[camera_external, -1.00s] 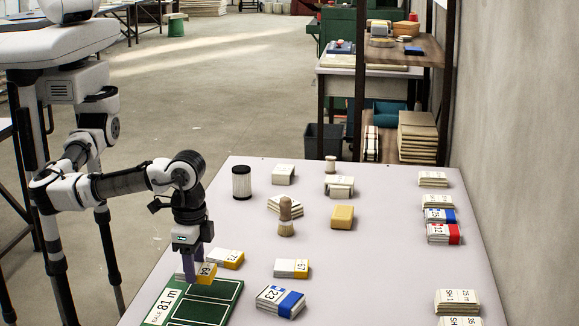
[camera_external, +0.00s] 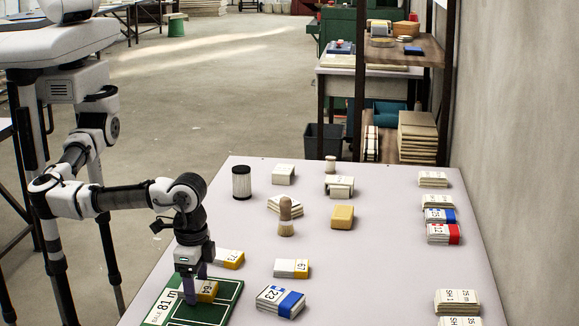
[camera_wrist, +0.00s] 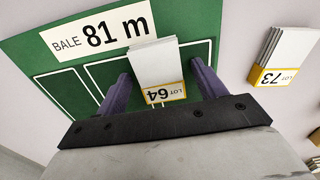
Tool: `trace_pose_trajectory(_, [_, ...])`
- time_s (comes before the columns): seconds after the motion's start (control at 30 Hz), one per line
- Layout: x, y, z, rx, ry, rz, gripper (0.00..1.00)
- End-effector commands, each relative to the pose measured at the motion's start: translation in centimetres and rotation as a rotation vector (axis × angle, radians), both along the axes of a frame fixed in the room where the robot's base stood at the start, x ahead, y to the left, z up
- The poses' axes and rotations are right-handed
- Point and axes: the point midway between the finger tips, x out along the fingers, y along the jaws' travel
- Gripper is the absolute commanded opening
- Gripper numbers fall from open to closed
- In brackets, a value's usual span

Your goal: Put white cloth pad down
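The white cloth pad marked LOT 64 (camera_wrist: 155,62), with a yellow band, is on the green board (camera_wrist: 40,100) labelled BALE 81 m, over a white-outlined rectangle. In the external view the pad (camera_external: 208,289) is low at the board, partly hidden by my gripper (camera_external: 196,284). In the wrist view the purple fingers of my gripper (camera_wrist: 160,72) stand on either side of the pad. Green board shows between the right finger and the pad, and the left finger is close to its edge. The fingers look open around it.
The LOT 73 pad (camera_wrist: 285,55) lies close to the right of the board. Pads 67 (camera_external: 290,268) and 23 (camera_external: 279,301) lie farther right. A wooden-handled tool (camera_external: 286,217) and a yellow block (camera_external: 342,217) stand behind. The table's right-centre is clear.

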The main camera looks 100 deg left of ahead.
Motion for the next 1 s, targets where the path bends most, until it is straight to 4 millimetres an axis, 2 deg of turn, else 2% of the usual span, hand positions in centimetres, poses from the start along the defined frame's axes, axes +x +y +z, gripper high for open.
trace_pose_trajectory(0.23, [0.0, 0.0, 0.2, -0.002, 0.000, 0.000, 0.70])
trace_pose_trajectory(0.33, [0.1, 0.0, 1.2, -0.002, -0.003, 0.000, 0.70])
trace_pose_trajectory(0.8, [0.1, 0.0, 10.5, -0.001, -0.002, 0.000, 0.70])
trace_pose_trajectory(1.0, [0.0, 0.0, 12.1, 0.000, -0.001, 0.001, 0.70])
